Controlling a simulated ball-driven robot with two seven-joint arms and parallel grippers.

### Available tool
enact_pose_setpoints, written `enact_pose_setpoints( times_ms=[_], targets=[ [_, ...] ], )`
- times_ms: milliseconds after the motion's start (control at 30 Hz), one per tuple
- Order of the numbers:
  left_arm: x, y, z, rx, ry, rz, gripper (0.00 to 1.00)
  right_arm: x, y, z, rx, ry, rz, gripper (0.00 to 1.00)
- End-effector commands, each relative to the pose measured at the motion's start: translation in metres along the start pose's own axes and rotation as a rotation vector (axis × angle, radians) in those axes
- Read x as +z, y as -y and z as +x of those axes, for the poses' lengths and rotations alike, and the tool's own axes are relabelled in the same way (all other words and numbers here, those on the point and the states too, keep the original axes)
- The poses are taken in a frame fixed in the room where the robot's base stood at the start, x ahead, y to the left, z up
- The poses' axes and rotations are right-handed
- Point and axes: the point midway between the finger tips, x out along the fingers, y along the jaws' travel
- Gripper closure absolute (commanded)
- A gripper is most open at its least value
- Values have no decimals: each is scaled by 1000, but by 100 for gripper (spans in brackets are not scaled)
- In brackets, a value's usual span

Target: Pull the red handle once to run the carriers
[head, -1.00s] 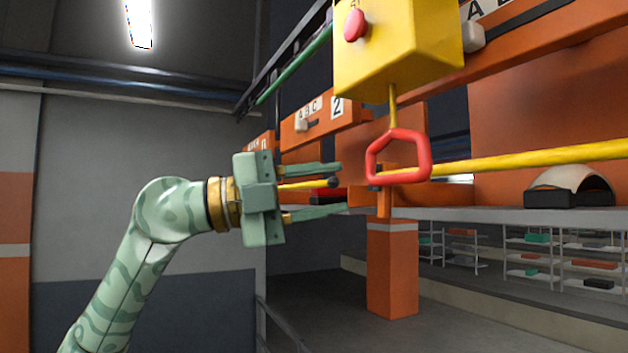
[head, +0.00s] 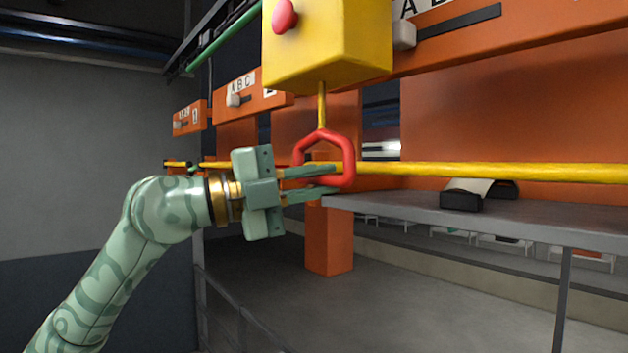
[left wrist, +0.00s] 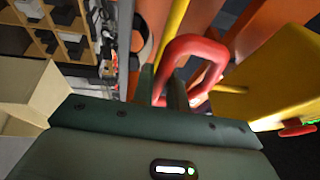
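The red handle (head: 348,162) is a rounded loop on a short yellow rod below a yellow box (head: 330,45) in the head view. My left gripper (head: 333,180) is at the loop's lower part, with its two green fingers close together and the lower bar between them. In the left wrist view the red handle (left wrist: 195,46) passes between the fingers of the left gripper (left wrist: 163,82). It looks shut on the handle. The fingers hide part of the bar. My right gripper is in neither view.
A yellow rail (head: 490,171) runs behind the handle. A grey shelf (head: 500,212) bears a dark and white object (head: 464,196). Orange panels with lettered sliders (head: 240,95) stand behind. A red button (head: 285,15) is on the yellow box. The floor below is open.

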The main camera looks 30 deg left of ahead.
Motion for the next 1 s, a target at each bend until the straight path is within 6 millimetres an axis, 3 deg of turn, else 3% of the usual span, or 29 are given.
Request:
enact_pose_setpoints(
  times_ms=[233,767,1000],
  targets=[
    [0,-9,-1,1,-1,-3,100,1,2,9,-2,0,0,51],
    [0,-64,-9,3,-1,-4,100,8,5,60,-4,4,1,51],
    [0,-59,-9,3,-2,-4,100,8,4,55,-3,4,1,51]
  ],
)
